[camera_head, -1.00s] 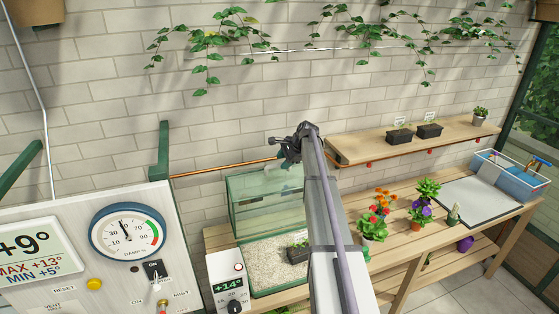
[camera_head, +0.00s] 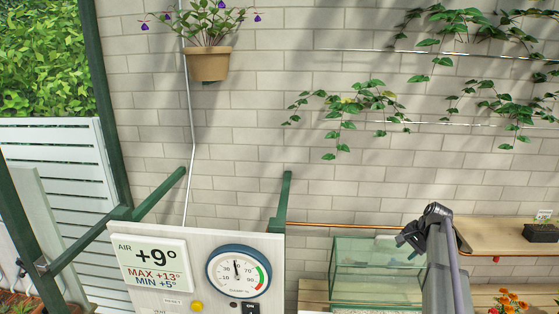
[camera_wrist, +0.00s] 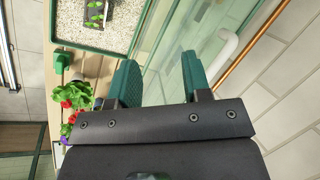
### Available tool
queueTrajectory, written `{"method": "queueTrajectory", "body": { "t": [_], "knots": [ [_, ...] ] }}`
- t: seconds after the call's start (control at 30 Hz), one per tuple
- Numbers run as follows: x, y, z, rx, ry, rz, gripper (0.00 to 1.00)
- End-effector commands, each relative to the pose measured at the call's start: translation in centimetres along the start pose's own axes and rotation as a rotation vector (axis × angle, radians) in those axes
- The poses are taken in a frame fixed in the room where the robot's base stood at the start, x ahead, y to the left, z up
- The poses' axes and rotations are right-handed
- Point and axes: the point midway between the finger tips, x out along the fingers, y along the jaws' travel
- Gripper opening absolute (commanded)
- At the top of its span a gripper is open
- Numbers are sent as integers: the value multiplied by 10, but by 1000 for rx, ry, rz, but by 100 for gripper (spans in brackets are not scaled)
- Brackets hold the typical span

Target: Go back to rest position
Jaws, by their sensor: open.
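My gripper (camera_head: 411,238) is raised in front of the brick wall, at the upper right of the glass tank (camera_head: 375,270) in the head view. In the wrist view my gripper (camera_wrist: 160,82) shows two green-padded fingers spread apart with nothing between them. The tank's glass wall (camera_wrist: 185,45) is behind and beyond the fingers there. A gravel tray (camera_wrist: 133,12) with a small dark seedling pot (camera_wrist: 95,14) lies past the left finger.
A control panel (camera_head: 218,305) with a dial (camera_head: 238,271) stands left of the tank. A wall shelf (camera_head: 490,236) holds a dark planter (camera_head: 540,232) at right. A copper pipe (camera_head: 340,226) runs along the wall. Red flowers (camera_wrist: 76,97) show below left.

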Motion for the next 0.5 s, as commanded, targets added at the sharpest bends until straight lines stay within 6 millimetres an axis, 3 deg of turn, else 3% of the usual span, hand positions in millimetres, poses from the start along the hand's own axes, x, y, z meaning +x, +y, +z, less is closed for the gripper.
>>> {"method": "queueTrajectory", "body": {
  "t": [0.03, 0.3, 0.4, 0.5],
  "knots": [
    [35, 28, 60, -140, -12, 57, 44],
    [144, 127, 289, -808, -102, 323, 44],
    [178, 159, 349, -938, -119, 374, 44],
    [203, 166, 382, -1014, -130, 379, 44]
  ]
}}
